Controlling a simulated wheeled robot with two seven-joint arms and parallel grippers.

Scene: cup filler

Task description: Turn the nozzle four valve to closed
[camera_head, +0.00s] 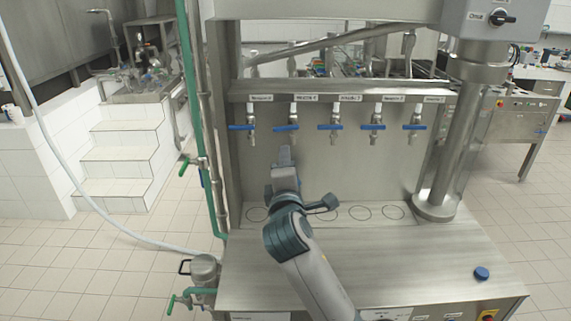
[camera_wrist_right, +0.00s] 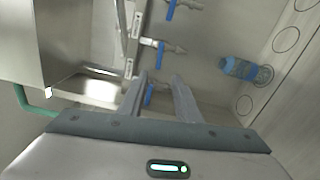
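The nozzle four valve (camera_head: 293,128) appears to be second from the left in the row. Its blue handle lies level across the pipe, like the others. My right gripper (camera_head: 285,152) is just below this valve in the head view, apart from it. In the right wrist view my right gripper (camera_wrist_right: 160,88) is open, with its two fingers spread and nothing held. A blue valve handle (camera_wrist_right: 150,94) shows between the fingers, further off; I cannot tell for certain which nozzle it belongs to. My left gripper is not in view.
A blue bottle (camera_wrist_right: 240,68) stands on a marked circle in the wrist view; my arm hides that spot in the head view. Neighbouring valves (camera_head: 242,127) (camera_head: 335,127) flank nozzle four closely. A thick steel column (camera_head: 448,150) stands at right. A blue cap (camera_head: 481,273) lies on the worktop.

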